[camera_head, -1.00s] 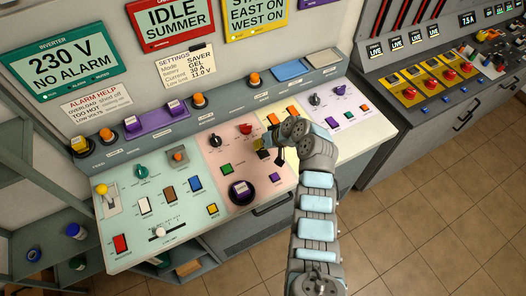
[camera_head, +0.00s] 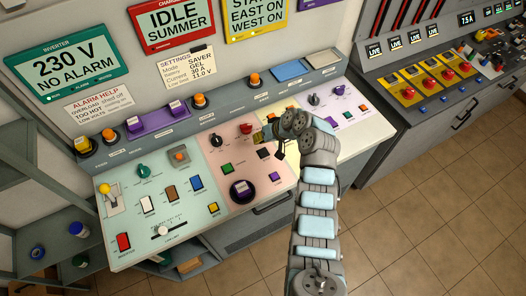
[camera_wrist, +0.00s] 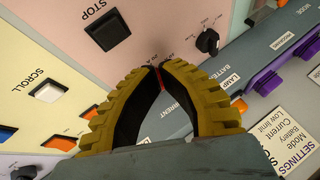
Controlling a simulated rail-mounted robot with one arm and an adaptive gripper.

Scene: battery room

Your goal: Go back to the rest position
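My gripper (camera_head: 262,136) is above the middle of the sloped console (camera_head: 218,212), near the red knob (camera_head: 246,128). In the wrist view its two ribbed yellow-brown fingers (camera_wrist: 158,68) curve together with their tips about meeting. A bit of red shows in the narrow gap at the tips; I cannot tell what it belongs to. No held object shows. My arm reaches up from the bottom of the head view, bent over the console's front edge. The panel surface directly behind the fingers is partly hidden.
The console carries several switches, buttons and knobs, including a black round dial (camera_head: 241,191) and a yellow-topped lever (camera_head: 104,188). A raised ledge with orange buttons (camera_head: 198,100) runs behind. A second console (camera_head: 425,125) stands at right. Open tiled floor (camera_head: 420,225) lies in front.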

